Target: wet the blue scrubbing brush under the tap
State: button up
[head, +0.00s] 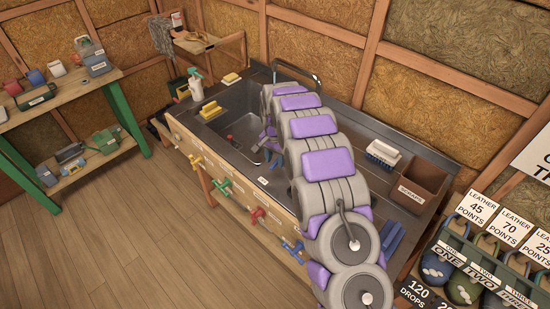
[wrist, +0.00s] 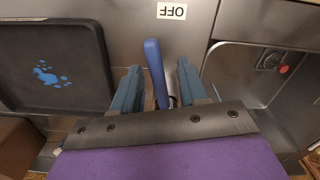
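A brush with a white top and blue bristles (head: 382,153) lies on the right part of the metal counter, apart from my gripper. The curved metal tap (head: 300,70) rises at the back of the sink (head: 228,124), partly behind my arm. My gripper (head: 268,150) is low near the sink's right side. In the wrist view, its teal fingers (wrist: 158,88) are spread, with a blue lever (wrist: 154,68) between them and gaps visible at both sides. An OFF label (wrist: 171,11) lies just beyond the lever. The lever's base is mostly hidden by my gripper.
A black tray with blue drop marks (wrist: 55,65) is left of the lever in the wrist view. A brown box (head: 419,186) and a blue item (head: 392,238) sit on the counter's right. Coloured valves line the front.

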jog(key=shift+d, duration=0.1)
jog(key=shift+w+d+r, duration=0.1)
jog(key=shift+r, duration=0.5)
notch_tip(320, 180, up, 16)
jog(key=p, duration=0.2)
jog(key=shift+a+p, duration=0.2)
jog(key=shift+p, duration=0.15)
